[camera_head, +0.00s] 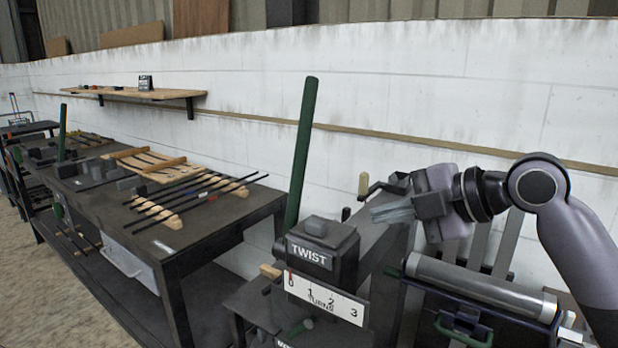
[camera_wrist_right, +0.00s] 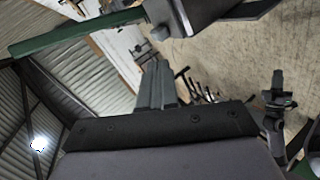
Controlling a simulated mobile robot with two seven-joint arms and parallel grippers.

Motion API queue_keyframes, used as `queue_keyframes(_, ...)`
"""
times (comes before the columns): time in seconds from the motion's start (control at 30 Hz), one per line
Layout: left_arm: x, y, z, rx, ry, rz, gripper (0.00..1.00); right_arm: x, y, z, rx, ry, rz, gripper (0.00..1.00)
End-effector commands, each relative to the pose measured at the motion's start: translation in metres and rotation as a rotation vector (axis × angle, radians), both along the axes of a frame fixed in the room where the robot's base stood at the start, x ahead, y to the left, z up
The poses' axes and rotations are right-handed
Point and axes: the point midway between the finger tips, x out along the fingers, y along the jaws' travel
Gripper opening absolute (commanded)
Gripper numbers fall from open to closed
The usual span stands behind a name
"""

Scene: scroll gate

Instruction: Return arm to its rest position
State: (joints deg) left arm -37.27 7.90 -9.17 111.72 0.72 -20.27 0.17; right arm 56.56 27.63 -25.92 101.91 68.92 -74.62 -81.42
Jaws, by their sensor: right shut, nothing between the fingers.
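My right arm (camera_head: 585,245) comes in from the right in the head view. Its gripper (camera_head: 378,214) points left, with the fingers together and nothing held. It is raised beside the dark TWIST box (camera_head: 322,250), to the right of it. In the right wrist view the closed fingers (camera_wrist_right: 157,82) show at the middle, with a dark block and a green bar (camera_wrist_right: 75,35) beyond them. A crank with a wooden handle (camera_head: 364,184) shows just behind the fingertips; I cannot tell if they touch. My left gripper is not in view.
A tall green post (camera_head: 301,150) rises behind the TWIST box. A white TURNS scale (camera_head: 325,298) is on the box's front. A metal roller (camera_head: 482,286) lies below my right arm. A dark workbench (camera_head: 190,225) with rods and wooden racks stands left. A wall shelf (camera_head: 135,93) hangs behind.

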Motion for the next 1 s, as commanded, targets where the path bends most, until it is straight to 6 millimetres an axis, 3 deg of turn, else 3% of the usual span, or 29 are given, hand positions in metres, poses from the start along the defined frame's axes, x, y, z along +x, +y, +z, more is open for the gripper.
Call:
queue_keyframes(0.03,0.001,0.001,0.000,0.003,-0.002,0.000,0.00,-0.004,0.002,-0.024,0.013,0.058,-0.030,0.00)
queue_keyframes(0.2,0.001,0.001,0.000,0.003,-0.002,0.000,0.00,-0.022,0.003,-0.095,0.059,0.243,-0.172,0.00)
queue_keyframes(0.5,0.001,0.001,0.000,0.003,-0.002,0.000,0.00,-0.073,-0.007,-0.199,0.154,0.546,-0.478,0.00)
queue_keyframes(0.8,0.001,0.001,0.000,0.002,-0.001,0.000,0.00,-0.148,-0.036,-0.281,0.261,0.823,-0.879,0.00)
queue_keyframes(1.0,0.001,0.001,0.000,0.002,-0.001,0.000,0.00,-0.209,-0.064,-0.319,0.325,0.968,-1.196,0.00)
